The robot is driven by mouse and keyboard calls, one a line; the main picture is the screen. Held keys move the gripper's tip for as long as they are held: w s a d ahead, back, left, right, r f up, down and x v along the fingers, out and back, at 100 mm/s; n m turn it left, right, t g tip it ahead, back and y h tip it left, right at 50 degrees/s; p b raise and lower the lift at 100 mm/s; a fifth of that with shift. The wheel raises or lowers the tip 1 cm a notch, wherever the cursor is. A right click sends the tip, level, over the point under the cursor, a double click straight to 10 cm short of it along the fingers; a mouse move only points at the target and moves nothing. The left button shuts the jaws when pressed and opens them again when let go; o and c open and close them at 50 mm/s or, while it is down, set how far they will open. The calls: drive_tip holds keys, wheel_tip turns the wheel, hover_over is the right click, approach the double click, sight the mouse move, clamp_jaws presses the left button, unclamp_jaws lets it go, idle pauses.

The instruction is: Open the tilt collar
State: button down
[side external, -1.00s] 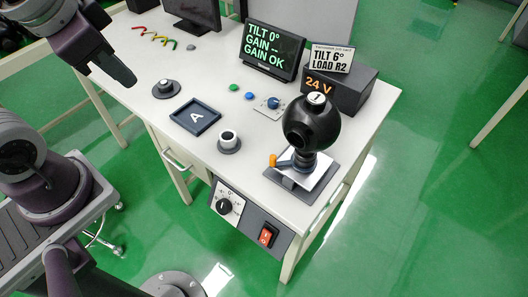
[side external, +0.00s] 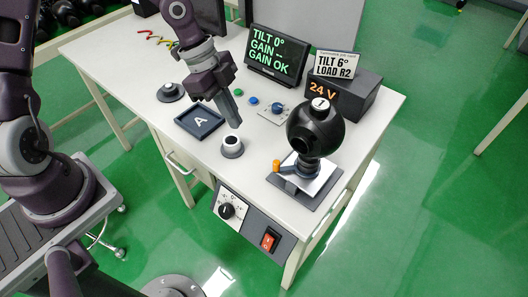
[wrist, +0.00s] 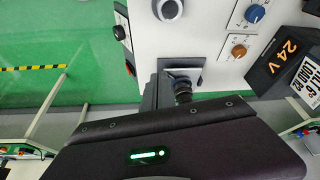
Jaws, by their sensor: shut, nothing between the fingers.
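The gimbal is a black ball (side external: 315,128) with a round white "1" label on top. It stands on a silver and grey base plate (side external: 316,190) at the table's right front corner. A lever with an orange end (side external: 277,165) sticks out to the left at the foot of the ball, where the collar seems to be. My gripper (side external: 236,123) is shut and empty, pointing down just above a ringed grey holder (side external: 232,146), left of the gimbal and apart from it. In the wrist view the base plate (wrist: 197,72) shows partly; my own wrist hides much of the gimbal.
A screen (side external: 276,55) reads TILT 0°, GAIN --, GAIN OK. A sign (side external: 334,65) reads TILT 6°, LOAD R2, above a 24 V box (side external: 341,97). A tray marked A (side external: 199,121) lies left of my gripper. A blue knob (side external: 278,108) stands behind the gimbal.

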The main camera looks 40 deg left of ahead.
approach(285, 166)
drive_tip(key=s+a+f, duration=0.2)
drive_tip(key=a+f, duration=0.1)
drive_tip(key=s+a+f, duration=0.1)
drive_tip(key=f, duration=0.1)
drive_tip(key=shift+a+f, duration=0.1)
drive_tip(key=shift+a, duration=0.1)
drive_tip(key=d, duration=0.2)
drive_tip(key=shift+w+d, duration=0.35)
drive_tip(key=shift+w+d+r, duration=0.15)
drive_tip(key=shift+d+r, duration=0.05)
drive_tip(key=shift+d, duration=0.3)
